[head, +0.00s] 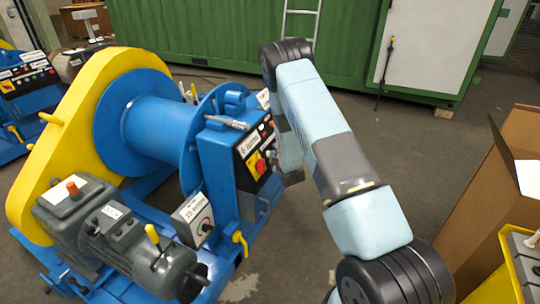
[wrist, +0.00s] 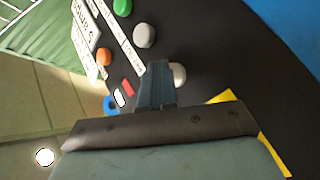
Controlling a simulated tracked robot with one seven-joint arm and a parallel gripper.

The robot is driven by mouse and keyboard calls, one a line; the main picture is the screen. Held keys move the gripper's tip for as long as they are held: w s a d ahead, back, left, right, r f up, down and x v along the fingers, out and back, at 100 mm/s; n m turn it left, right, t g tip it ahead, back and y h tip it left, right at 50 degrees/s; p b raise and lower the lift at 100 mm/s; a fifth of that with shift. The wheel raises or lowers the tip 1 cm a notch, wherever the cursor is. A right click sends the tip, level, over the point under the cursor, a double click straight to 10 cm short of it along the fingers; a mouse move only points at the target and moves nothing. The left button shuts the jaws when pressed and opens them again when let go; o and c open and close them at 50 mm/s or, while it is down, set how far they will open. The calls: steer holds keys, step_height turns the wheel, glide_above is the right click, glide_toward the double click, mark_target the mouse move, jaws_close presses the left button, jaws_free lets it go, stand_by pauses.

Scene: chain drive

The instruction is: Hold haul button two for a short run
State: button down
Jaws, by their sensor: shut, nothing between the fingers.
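The black control panel (head: 255,148) is on the front of the blue winch's control box and carries several buttons. In the wrist view, the panel (wrist: 215,60) shows a green button (wrist: 122,7), a grey button (wrist: 144,36), an orange button (wrist: 103,57) and a second pale grey button (wrist: 179,74). My gripper (wrist: 156,72) is shut and empty, its fingertips over the panel and partly covering the second grey button. I cannot tell whether they touch it. Which button is haul button two is not readable. In the head view, my gripper (head: 284,176) is close beside the panel, partly hidden by my arm.
The winch has a blue drum (head: 155,125), a yellow guard (head: 55,125) and a grey motor (head: 120,235). A red-on-yellow switch (head: 260,165) sits low on the panel. A cardboard box (head: 490,210) stands at right. Open floor (head: 430,135) lies behind my arm.

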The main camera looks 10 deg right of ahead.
steer(key=shift+s, duration=0.1)
steer(key=shift+s+d+r, duration=0.4)
steer(key=shift+d, duration=0.25)
stand_by(0.3)
steer(key=shift+s+d+r, duration=0.55)
steer(key=shift+s+d, duration=0.15)
steer(key=shift+d, duration=0.2)
steer(key=shift+s+d+r, duration=0.55)
steer(key=shift+s+d, duration=0.1)
steer(key=shift+d, duration=0.25)
